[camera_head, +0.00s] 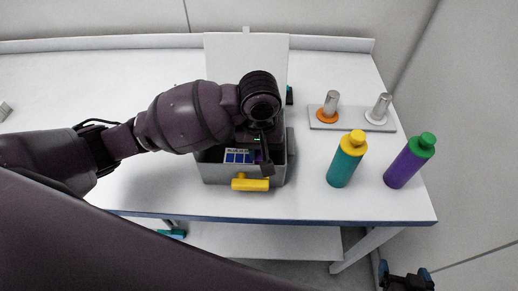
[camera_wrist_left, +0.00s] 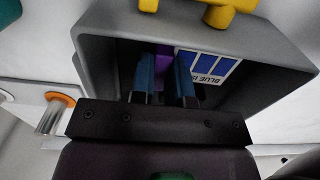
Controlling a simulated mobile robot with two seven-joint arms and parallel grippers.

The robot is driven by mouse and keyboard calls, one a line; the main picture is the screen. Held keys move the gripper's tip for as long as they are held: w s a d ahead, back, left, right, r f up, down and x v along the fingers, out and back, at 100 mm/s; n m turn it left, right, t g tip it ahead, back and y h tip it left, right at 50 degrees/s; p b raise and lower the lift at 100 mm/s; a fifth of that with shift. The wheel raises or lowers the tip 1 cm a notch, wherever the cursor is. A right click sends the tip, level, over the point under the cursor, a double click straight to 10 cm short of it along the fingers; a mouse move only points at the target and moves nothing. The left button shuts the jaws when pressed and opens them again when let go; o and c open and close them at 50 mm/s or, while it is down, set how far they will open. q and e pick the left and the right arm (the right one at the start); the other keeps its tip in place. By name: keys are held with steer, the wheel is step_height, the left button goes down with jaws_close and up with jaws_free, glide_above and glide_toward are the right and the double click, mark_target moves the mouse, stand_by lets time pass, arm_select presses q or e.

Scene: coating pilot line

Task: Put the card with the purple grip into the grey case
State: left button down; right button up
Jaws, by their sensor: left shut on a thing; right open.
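The grey case (camera_head: 216,176) stands open-topped on the table, with a yellow handle (camera_head: 250,184) on its front. It also shows in the left wrist view (camera_wrist_left: 110,30). My left gripper (camera_wrist_left: 164,80) points down into the case. Its blue fingers are shut on the purple grip (camera_wrist_left: 163,64), which is inside the case's walls. The card below the grip is mostly hidden, and I cannot tell whether it touches the floor. A white panel with blue patches and lettering (camera_wrist_left: 208,66) shows inside the case beside the fingers. My right gripper (camera_head: 404,279) is open and empty at the bottom right, off the table.
A teal bottle with a yellow cap (camera_head: 345,163) and a purple bottle with a green cap (camera_head: 405,166) stand right of the case. Behind them a grey plate (camera_head: 350,122) holds two metal posts. A white upright panel (camera_head: 247,58) rises behind the case. The table's left is mostly clear.

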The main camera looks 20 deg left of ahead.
mark_target(259, 153)
steer(key=shift+w+r, duration=0.1)
steer(key=shift+r, duration=0.05)
arm_select(q)
steer(key=shift+f+p, duration=0.35)
steer(key=shift+f, duration=0.05)
steer(key=c, duration=1.1)
jaws_free()
steer(key=shift+r+b, duration=0.15)
steer(key=shift+b, duration=0.15)
steer(key=shift+r, duration=0.35)
step_height(259, 153, up, 12)
steer(key=p, duration=0.2)
arm_select(e)
step_height(259, 153, up, 2)
steer(key=shift+r, duration=0.15)
arm_select(q)
steer(key=shift+f, duration=0.1)
